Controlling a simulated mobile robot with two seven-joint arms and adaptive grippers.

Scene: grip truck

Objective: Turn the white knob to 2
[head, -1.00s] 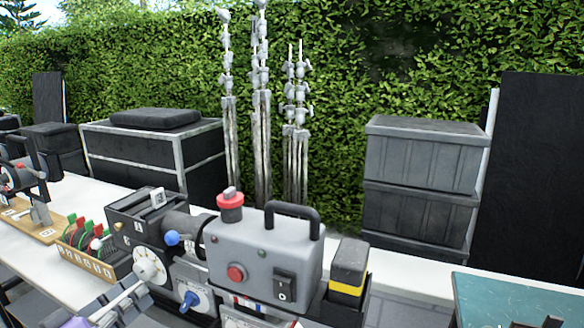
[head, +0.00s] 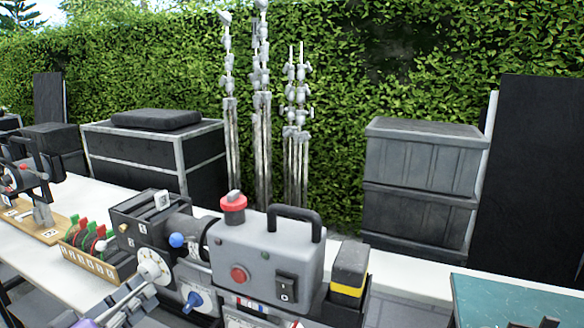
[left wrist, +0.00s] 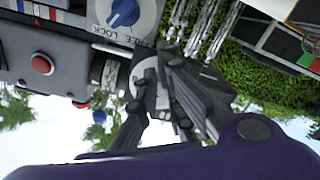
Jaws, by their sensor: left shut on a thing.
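The white knob (head: 154,266), a round white dial with dark marks, is on the front of the dark projector-like unit (head: 145,216). My left gripper (head: 143,294) comes in from the lower left, and its grey fingers are shut on the knob. In the left wrist view the fingers (left wrist: 172,98) close over the white knob (left wrist: 147,74) and hide much of it. I cannot read which number it is set to. Dark tips (head: 549,322) at the bottom right edge may be my right gripper, but too little shows.
A blue-pointer dial (head: 192,302) sits close to the right of the knob, and a blue ball lever (head: 177,240) is above it. A grey box with a red button (head: 238,274) stands at right. A tray of coloured levers (head: 85,259) is at left.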

